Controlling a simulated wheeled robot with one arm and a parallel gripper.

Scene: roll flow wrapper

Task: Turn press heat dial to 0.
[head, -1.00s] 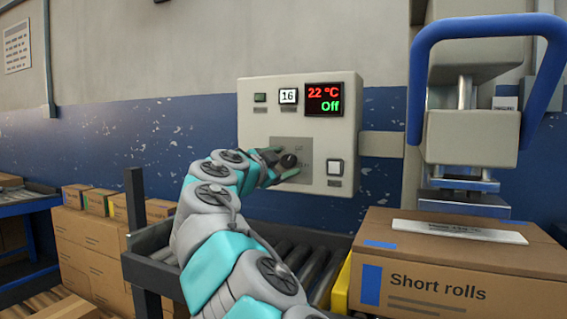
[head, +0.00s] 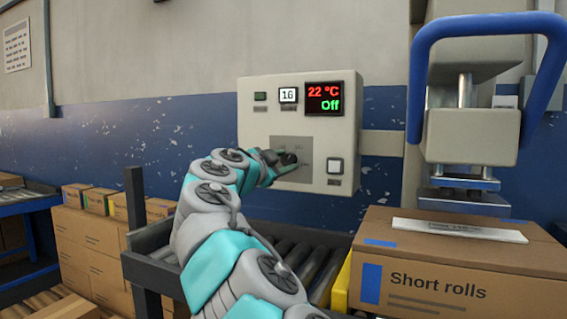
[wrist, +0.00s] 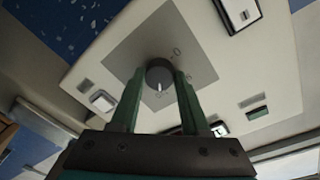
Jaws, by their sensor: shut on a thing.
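The round dark dial (wrist: 159,74) sits on a grey plate (wrist: 120,45) on the pale control panel. My gripper (wrist: 157,85) is shut on the dial, with one green finger on each side of it. The dial's white pointer line faces the bottom of the wrist view. Small marks are printed around the dial, too small to read surely. In the head view my gripper (head: 284,161) is at the panel (head: 257,117) and partly covers the plate. The red and green display (head: 324,98) reads 22 °C and Off.
A white button (head: 335,165) is right of the dial. A small numeric display (head: 288,96) and a green button (head: 260,97) are above. A press (head: 470,140) stands at right, over a box labelled Short rolls (head: 440,270). A roller conveyor (head: 290,255) runs below the panel.

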